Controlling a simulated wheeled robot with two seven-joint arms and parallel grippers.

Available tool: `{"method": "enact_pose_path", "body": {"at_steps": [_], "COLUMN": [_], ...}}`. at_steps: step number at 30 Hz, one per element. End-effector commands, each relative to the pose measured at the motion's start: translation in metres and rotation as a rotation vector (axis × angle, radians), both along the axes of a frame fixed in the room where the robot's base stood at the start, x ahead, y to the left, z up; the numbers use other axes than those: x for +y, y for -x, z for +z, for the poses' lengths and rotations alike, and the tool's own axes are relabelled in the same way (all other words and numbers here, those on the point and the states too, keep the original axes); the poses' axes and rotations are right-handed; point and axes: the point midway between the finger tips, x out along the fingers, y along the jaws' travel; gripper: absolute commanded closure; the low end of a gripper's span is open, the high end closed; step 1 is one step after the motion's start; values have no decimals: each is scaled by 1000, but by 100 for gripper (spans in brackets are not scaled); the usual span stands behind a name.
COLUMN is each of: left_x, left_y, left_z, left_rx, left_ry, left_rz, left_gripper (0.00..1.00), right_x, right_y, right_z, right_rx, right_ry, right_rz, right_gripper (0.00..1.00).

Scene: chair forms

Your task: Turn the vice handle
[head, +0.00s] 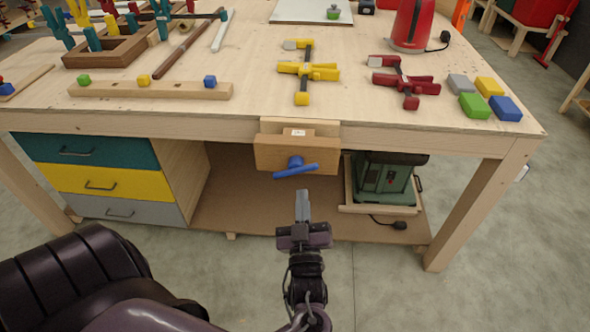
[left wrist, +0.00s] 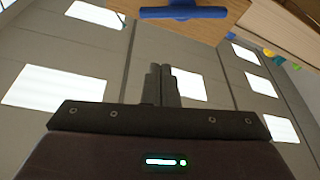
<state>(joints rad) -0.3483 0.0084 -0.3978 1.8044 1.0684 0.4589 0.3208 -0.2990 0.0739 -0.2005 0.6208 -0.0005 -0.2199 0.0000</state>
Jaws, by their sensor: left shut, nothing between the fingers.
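The wooden vice (head: 272,153) is fixed to the front edge of the workbench (head: 140,121). Its blue handle (head: 297,171) sticks out of the front jaw, with the bar lying nearly level and its right end a little higher. My left gripper (head: 302,194) is below and in front of the handle, apart from it, with its fingers shut and empty. In the left wrist view the shut fingers (left wrist: 160,70) point up toward the blue handle (left wrist: 183,12), with a gap between; the vice's wooden jaw (left wrist: 215,28) is behind it. My right gripper is not seen.
Yellow (head: 309,71) and red (head: 405,81) clamps, coloured blocks (head: 490,85) and a red kettle (head: 410,25) are on the bench. Drawers (head: 95,181) are under it at left, a green machine (head: 383,182) on the lower shelf at right. The floor in front is clear.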

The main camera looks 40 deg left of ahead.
Motion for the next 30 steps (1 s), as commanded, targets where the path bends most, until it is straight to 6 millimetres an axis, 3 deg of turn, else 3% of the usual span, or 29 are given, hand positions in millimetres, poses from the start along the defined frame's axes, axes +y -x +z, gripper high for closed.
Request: {"method": "enact_pose_path", "body": {"at_steps": [8, 21, 24, 30], "left_x": [9, 63, 54, 48], "left_y": [-8, -75, -76, -79], "left_z": [15, 44, 20, 5], "left_rx": [-78, -76, -70, -73], "left_ry": [84, 80, 82, 83], "left_rz": [-29, -27, -27, -26], "left_gripper": [100, 100, 100, 100], "right_x": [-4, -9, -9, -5], "right_y": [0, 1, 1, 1], "right_z": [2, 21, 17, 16], "right_rx": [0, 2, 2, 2], "right_ry": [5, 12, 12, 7], "right_rz": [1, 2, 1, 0], "right_gripper": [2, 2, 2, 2]}}
